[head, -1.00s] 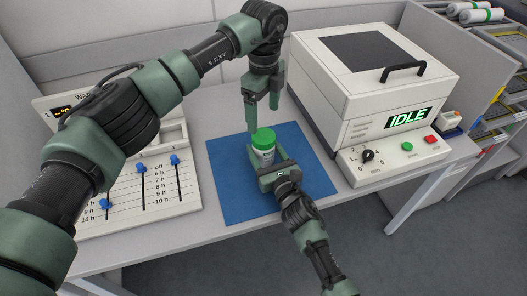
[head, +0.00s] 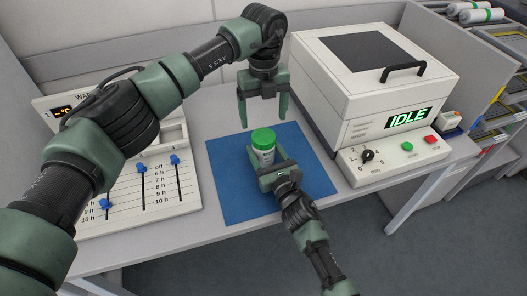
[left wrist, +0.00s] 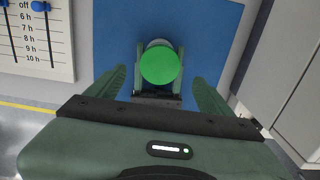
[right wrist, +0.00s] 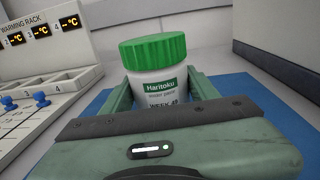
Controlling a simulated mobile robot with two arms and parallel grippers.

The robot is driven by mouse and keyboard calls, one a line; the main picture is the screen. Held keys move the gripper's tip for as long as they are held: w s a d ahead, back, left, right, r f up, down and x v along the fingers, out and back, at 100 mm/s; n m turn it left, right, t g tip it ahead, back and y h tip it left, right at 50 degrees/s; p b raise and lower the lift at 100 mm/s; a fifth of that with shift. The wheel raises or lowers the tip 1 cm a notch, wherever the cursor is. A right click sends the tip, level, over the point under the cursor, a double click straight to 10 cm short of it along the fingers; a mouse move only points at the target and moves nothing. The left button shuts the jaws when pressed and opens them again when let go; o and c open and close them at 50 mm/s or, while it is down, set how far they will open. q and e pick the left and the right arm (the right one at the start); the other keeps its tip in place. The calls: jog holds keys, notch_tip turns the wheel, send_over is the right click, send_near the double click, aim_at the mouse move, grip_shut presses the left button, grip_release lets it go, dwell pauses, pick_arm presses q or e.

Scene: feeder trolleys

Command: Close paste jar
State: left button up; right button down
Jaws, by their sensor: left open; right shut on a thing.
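The paste jar (head: 264,155) is white with a "Haritoku" solder paste label and stands upright on the blue mat (head: 228,190). My right gripper (head: 268,170) is shut on the jar's body (right wrist: 160,90) from the front. My left gripper (head: 263,118) is open and empty, pointing down above and slightly behind the jar. In the left wrist view the round lid (left wrist: 160,66) lies between and beyond its spread fingers.
A white machine (head: 345,100) reading "IDLE" stands right of the mat, with a knob and buttons on its front. The warming rack (head: 130,190) with blue sliders stands at the left. The mat is otherwise clear around the jar.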

aim_at(264, 136)
pick_arm(q)
notch_tip(264, 136, down, 7)
jog(key=shift+f, duration=0.1)
dwell(0.3)
jog(key=c, duration=1.5)
jog(key=m, duration=0.4)
jog(key=shift+m, duration=0.3)
jog(key=m, duration=1.4)
jog(key=o, duration=1.6)
